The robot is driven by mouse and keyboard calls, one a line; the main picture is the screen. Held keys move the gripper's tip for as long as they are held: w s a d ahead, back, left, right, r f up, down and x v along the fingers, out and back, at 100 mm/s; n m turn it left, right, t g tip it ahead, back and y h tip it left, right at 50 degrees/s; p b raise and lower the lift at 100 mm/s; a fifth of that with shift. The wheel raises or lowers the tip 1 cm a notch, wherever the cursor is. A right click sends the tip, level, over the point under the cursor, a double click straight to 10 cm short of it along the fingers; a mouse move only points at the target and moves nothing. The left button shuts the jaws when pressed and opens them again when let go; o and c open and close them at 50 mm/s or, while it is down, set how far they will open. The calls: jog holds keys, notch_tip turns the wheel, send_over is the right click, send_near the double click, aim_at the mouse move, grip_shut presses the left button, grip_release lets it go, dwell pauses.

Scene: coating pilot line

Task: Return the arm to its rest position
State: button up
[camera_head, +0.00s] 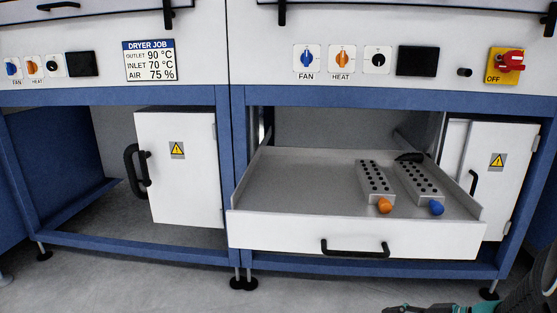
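My gripper (405,309) shows only in part at the bottom edge, right of centre, as a dark and teal shape. It is low in front of the cabinet and its fingers are mostly cut off by the frame, so I cannot tell whether it is open or holds anything. Part of my arm shows in the lower right corner. No contact between the gripper and the drawer is visible.
A white drawer (290,236) stands pulled out, with a black handle (355,249). Inside lie two perforated blocks, one with an orange knob (384,205), one with a blue knob (436,207). White cabinet doors (180,195) stand left and right. Grey floor is clear in front.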

jog(key=s+a+r+n+g+h+p, duration=0.35)
jog(key=s+r+n+g+h, duration=0.2)
jog(key=s, duration=0.35)
jog(key=s+a+r+n+t+h+p, duration=0.1)
jog(key=a+r+n+t+h+p, duration=0.1)
jog(key=r, duration=0.5)
jog(key=s+a+r+n+t+h+p, duration=0.1)
jog(key=a+r+n+p, duration=0.3)
jog(key=r, duration=0.4)
jog(key=shift+s+a+n+t+h, duration=0.15)
jog(key=shift+s+n+t+h, duration=0.2)
jog(key=shift+n+t, duration=0.3)
